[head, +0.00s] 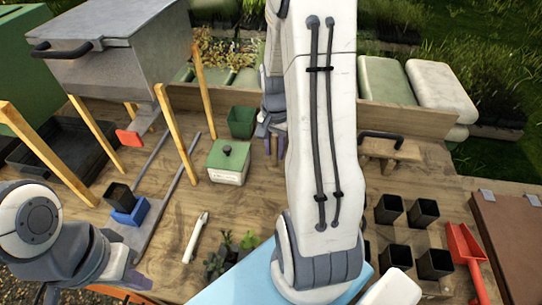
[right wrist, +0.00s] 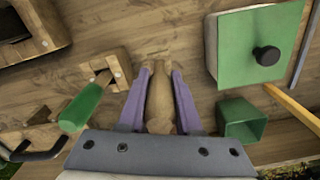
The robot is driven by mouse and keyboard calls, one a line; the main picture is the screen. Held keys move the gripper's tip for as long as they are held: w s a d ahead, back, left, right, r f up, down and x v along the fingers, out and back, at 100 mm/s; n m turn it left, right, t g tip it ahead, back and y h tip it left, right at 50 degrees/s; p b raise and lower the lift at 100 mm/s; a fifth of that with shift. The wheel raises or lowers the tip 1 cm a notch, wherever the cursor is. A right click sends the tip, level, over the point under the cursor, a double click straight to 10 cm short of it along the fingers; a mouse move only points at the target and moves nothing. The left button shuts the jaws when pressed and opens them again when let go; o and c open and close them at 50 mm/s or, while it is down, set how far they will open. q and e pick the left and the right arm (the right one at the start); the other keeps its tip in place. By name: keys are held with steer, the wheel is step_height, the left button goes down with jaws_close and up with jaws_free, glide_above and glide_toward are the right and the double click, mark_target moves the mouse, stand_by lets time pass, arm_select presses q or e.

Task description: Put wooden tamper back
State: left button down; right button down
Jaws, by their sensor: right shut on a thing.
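The wooden tamper (right wrist: 160,98) is a pale, rounded wooden piece between the purple fingers of my right gripper (right wrist: 160,75) in the right wrist view. The gripper is shut on it, above the wooden table. In the head view my right gripper (head: 272,128) is partly hidden behind my own arm. A wooden holder (right wrist: 117,62) with a green-handled tool (right wrist: 84,106) stands just left of the tamper in the wrist view; my arm hides it in the head view. My left gripper (head: 125,286) is low at the left; its finger gap is unclear.
A green-lidded box (head: 229,163) and a green pot (head: 241,122) stand near the right gripper. A wooden block with a black handle (head: 380,136) is at right. Black pots (head: 389,209) and a red scoop (head: 465,245) lie further right. A metal hopper (head: 115,60) stands on wooden legs.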

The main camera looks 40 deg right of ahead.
mark_target(272, 164)
steer(key=shift+w+a+f, duration=0.15)
steer(key=shift+w+f, duration=0.3)
steer(key=shift+w, duration=0.1)
steer(key=shift+f+p, duration=0.4)
steer(key=shift+f, duration=1.5)
steer(key=shift+f, duration=0.2)
steer(key=c, duration=0.6)
jaws_free()
steer(key=shift+r, duration=0.1)
step_height(272, 164, up, 12)
steer(key=shift+r+b, duration=0.15)
steer(key=shift+b, duration=0.25)
